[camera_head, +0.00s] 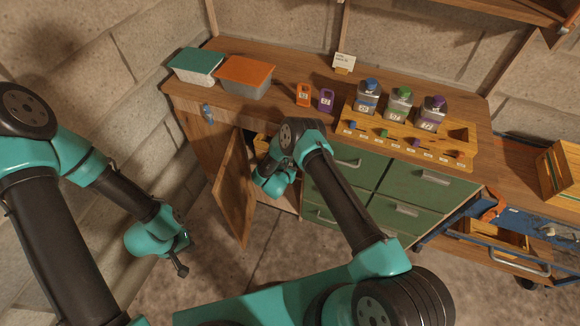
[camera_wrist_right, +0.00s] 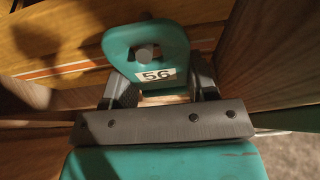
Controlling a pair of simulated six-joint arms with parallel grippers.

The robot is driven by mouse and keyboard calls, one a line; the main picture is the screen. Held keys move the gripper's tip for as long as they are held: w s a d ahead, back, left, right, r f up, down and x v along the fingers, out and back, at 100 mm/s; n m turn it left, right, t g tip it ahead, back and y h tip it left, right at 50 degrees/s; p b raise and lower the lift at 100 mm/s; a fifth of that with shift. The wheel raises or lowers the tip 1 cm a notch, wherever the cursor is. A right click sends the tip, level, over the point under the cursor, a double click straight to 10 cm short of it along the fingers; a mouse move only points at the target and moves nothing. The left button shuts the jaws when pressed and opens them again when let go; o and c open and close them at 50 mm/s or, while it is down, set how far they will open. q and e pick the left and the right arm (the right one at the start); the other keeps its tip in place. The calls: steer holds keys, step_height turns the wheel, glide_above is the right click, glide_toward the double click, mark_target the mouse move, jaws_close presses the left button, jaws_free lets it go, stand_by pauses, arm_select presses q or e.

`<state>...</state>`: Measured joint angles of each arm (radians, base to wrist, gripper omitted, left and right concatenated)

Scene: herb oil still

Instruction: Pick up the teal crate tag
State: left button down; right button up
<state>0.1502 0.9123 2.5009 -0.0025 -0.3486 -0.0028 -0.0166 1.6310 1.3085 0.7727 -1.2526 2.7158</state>
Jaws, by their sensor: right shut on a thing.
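The teal crate tag (camera_wrist_right: 170,48), marked 56, stands between the two dark fingers of my right gripper (camera_wrist_right: 162,84) in the right wrist view. The fingers are shut on its lower part, one on each side of the label. A round grey peg or knob shows in the tag's hole; I cannot tell whether the tag touches it. In the head view my right gripper (camera_head: 266,184) reaches into the open cupboard, and the tag is hidden there. My left gripper (camera_head: 180,262) hangs over the floor at the left, away from the cupboard; its fingers are too small to judge.
The cupboard door (camera_head: 233,188) stands open left of my right gripper. A wooden crate front (camera_wrist_right: 60,45) lies behind the tag.

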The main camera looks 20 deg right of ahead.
steer(key=shift+r, duration=0.1)
steer(key=shift+r, duration=0.15)
steer(key=shift+s+a+r, duration=0.1)
steer(key=s+a, duration=1)
steer(key=s, duration=0.4)
steer(key=shift+a, duration=0.3)
steer(key=shift+s, duration=0.1)
steer(key=w+d, duration=0.7)
steer(key=w, duration=0.2)
steer(key=shift+w, duration=0.25)
steer(key=shift+w+d, duration=1.15)
steer(key=shift+w, duration=0.3)
